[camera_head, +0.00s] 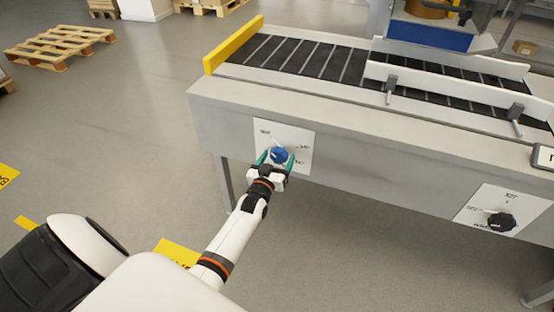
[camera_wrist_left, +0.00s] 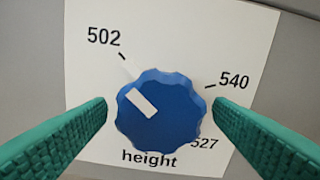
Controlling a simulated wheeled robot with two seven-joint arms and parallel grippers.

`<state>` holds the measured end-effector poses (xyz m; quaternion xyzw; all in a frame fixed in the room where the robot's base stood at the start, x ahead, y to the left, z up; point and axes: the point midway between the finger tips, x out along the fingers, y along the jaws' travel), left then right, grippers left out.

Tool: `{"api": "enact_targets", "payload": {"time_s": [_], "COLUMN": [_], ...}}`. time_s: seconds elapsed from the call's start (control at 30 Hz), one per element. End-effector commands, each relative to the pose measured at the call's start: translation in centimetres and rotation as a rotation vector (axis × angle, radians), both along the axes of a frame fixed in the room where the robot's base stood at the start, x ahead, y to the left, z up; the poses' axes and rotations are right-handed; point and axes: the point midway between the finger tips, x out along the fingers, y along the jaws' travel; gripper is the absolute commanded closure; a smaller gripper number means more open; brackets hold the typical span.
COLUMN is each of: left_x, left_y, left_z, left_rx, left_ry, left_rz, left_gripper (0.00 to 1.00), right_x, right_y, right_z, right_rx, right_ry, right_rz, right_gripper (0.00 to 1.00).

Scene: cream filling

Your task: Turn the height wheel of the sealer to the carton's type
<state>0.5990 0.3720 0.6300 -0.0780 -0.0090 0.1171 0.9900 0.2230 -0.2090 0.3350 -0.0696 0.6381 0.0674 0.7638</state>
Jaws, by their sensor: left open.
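The blue height wheel (camera_head: 278,155) sits on a white plate (camera_head: 302,137) on the sealer's grey side (camera_head: 350,140). In the left wrist view the wheel (camera_wrist_left: 165,112) has a white bar pointing up-left, towards the 502 mark (camera_wrist_left: 104,36). The 540 mark (camera_wrist_left: 233,81) is at right, and 527 (camera_wrist_left: 204,144) is lower right, partly covered. My left gripper (camera_wrist_left: 160,103) is open, its green fingers on either side of the wheel with gaps visible. My right gripper is out of view. No carton type is readable.
A black knob (camera_head: 501,221) on another white plate is at right. A cut-off display (camera_head: 544,157) stands at the right edge. The conveyor belt (camera_head: 300,57) with rails runs above. Wooden pallets (camera_head: 60,46) lie on open floor at left.

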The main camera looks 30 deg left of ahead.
Motion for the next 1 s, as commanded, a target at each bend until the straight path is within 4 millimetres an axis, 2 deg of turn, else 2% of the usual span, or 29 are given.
{"api": "enact_targets", "payload": {"time_s": [0.07,0.17,0.4,0.6,0.73,1.0], "left_x": [-0.8,-2.4,-7.5,-10.5,-11.4,-11.5], "left_y": [-0.2,-0.6,-1.8,-2.5,-2.7,-2.8], "left_z": [0.0,0.0,0.0,-0.1,-0.1,-0.1], "left_rx": [0.000,-0.002,-0.001,-0.001,-0.001,0.000], "left_ry": [0.002,0.003,0.005,0.003,0.003,0.002], "left_rz": [0.000,0.001,0.001,0.001,0.001,0.000], "left_gripper": [0.24,0.24,0.24,0.24,0.24,0.24], "right_x": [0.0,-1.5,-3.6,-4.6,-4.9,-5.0], "right_y": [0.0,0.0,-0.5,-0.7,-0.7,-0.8], "right_z": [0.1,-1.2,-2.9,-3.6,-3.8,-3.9], "right_rx": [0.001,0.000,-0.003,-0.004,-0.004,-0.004], "right_ry": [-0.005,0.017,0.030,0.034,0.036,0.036], "right_rz": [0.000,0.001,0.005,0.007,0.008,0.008], "right_gripper": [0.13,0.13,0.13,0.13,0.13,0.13]}}
